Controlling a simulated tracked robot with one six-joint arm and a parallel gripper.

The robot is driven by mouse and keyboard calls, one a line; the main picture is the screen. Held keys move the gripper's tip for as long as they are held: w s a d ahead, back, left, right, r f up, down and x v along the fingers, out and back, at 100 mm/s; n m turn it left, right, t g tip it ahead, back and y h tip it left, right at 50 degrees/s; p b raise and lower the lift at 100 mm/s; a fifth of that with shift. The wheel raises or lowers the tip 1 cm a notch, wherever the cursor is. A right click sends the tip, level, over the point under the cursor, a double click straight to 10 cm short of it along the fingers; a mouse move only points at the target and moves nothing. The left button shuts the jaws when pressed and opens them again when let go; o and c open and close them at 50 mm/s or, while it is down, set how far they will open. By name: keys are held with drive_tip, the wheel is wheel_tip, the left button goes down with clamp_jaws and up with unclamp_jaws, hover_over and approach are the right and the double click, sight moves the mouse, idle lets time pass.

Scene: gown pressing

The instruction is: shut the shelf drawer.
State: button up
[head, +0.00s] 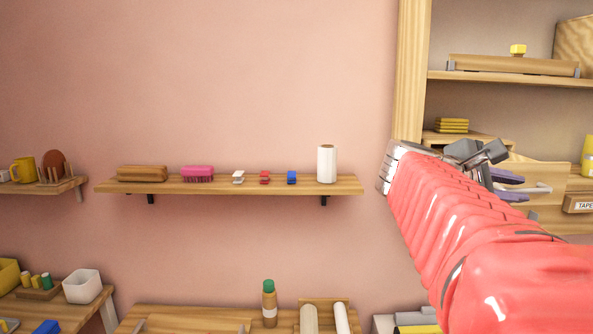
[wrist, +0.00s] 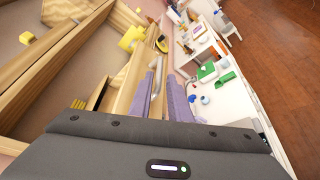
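The shelf drawer (head: 548,173) is a light wooden box in the shelf unit on the right of the head view. Its wooden front also shows in the wrist view (wrist: 127,98), and it stands out from the unit. A pale grey bar handle (head: 536,189) is on the front. My gripper (head: 511,187) has two purple fingers, apart, at the handle. In the wrist view my gripper (wrist: 163,80) has the handle (wrist: 158,72) between or just past its fingertips; I cannot tell whether they touch it. My red arm hides part of the drawer.
Yellow blocks (head: 452,125) sit above the drawer. A box labelled TAPE (head: 580,204) is to its right. A wall shelf (head: 230,187) with brushes, clips and a white roll (head: 327,164) is on the left. A white table (wrist: 215,75) with tools is beyond in the wrist view.

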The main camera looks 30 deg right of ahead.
sight(527, 192)
drive_tip(key=shift+x, duration=3.2)
drive_tip(key=shift+c, duration=0.2)
clamp_jaws()
drive_tip(key=shift+d+f, duration=0.1)
drive_tip(key=shift+f, duration=0.05)
